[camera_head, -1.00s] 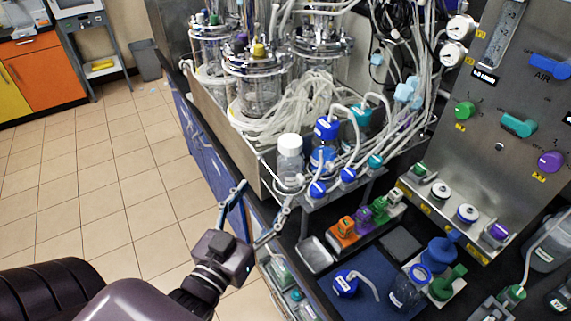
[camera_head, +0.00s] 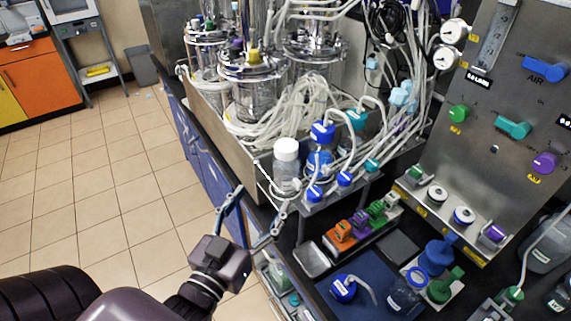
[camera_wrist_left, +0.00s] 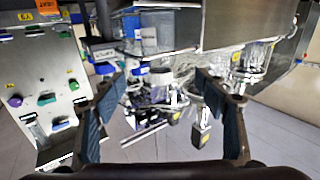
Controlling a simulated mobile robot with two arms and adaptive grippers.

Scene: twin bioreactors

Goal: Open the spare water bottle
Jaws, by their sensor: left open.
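A clear bottle with a white screw cap (camera_head: 286,150) stands upright at the near corner of the bioreactor bench, with the cap on; I cannot read its label. A blue-capped bottle (camera_head: 321,158) with a tube stands just behind it to the right. My left gripper (camera_head: 260,203) is open and empty, its fingers spread, in front of and to the left of the white-capped bottle, apart from it in depth as far as I can tell. The left wrist view shows both open fingers (camera_wrist_left: 162,88) with nothing between them; the bottle is not clear there. My right gripper is out of view.
A metal tray (camera_head: 312,259), coloured clamps (camera_head: 358,228), a blue mat (camera_head: 345,312) and a blue tubed cap (camera_head: 343,288) lie on the dark counter to the right. Glass vessels (camera_head: 250,85) and coiled tubing stand behind. The tiled floor (camera_head: 110,190) at left is clear.

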